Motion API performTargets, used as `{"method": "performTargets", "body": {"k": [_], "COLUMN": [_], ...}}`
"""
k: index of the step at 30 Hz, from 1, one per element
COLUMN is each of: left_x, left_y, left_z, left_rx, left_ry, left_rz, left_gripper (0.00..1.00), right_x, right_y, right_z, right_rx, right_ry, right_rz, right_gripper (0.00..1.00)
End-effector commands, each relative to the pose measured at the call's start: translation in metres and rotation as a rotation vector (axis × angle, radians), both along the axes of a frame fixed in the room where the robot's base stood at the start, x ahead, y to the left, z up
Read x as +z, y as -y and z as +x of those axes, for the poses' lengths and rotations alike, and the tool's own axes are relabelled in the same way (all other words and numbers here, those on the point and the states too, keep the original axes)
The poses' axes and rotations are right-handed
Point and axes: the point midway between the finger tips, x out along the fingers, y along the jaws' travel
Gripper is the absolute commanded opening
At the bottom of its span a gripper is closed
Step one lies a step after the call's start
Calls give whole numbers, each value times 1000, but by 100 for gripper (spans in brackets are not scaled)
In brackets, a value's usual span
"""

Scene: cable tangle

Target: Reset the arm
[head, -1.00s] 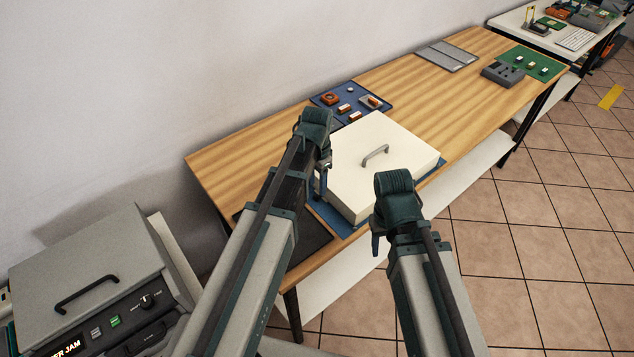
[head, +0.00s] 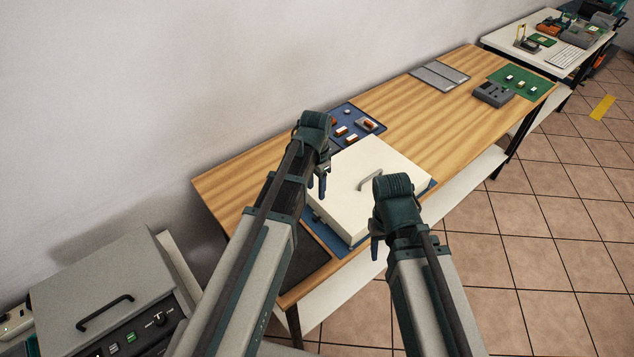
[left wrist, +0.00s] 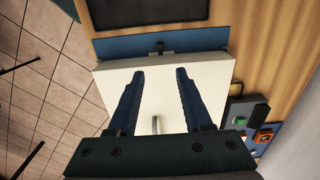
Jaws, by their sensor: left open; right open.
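My left gripper (head: 323,187) hangs over the left side of a white box (head: 378,182) with a grey handle (head: 378,179) on top. In the left wrist view its two fingers (left wrist: 155,90) are spread apart with nothing between them, and the white box (left wrist: 165,75) lies beyond them. My right gripper (head: 376,243) is in front of the box's near right side, above the table's front edge. Its fingers are mostly turned from view and nothing shows in them. Both arms reach in from the bottom of the head view.
The box stands on a blue mat (head: 350,245) on the wooden table (head: 425,120). A dark pad (head: 303,262) lies left of it, a blue tray with small parts (head: 345,113) behind. A grey machine (head: 100,290) stands at lower left.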

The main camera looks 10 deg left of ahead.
Motion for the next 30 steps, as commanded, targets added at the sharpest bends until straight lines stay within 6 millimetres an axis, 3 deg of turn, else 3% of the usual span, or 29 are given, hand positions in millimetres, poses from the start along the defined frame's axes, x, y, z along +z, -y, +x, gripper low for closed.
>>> {"method": "performTargets", "body": {"k": [6, 8, 11, 15, 18, 21, 30], "left_x": [0, 0, 0, 0, 1, 1, 1], "left_y": [1, 7, 31, 65, 79, 87, 90], "left_z": [-1, -10, -45, -107, -139, -158, -163], "left_rx": [1, 11, 64, 181, 256, 306, 335], "left_ry": [-1, -3, -11, -17, -13, -8, -6], "left_rz": [1, 5, 22, 64, 89, 106, 114], "left_gripper": [50, 50, 50, 50, 50, 50, 50], "right_x": [0, 0, 0, 0, 0, 0, 0], "right_y": [0, 0, 0, 0, 0, 0, 0], "right_z": [0, 0, 0, 0, 0, 0, 0], "right_rx": [0, 0, 0, 0, 0, 0, 0], "right_ry": [0, 0, 0, 0, 0, 0, 0], "right_rz": [0, 0, 0, 0, 0, 0, 0], "right_gripper": [50, 50, 50, 50, 50, 50, 50]}}
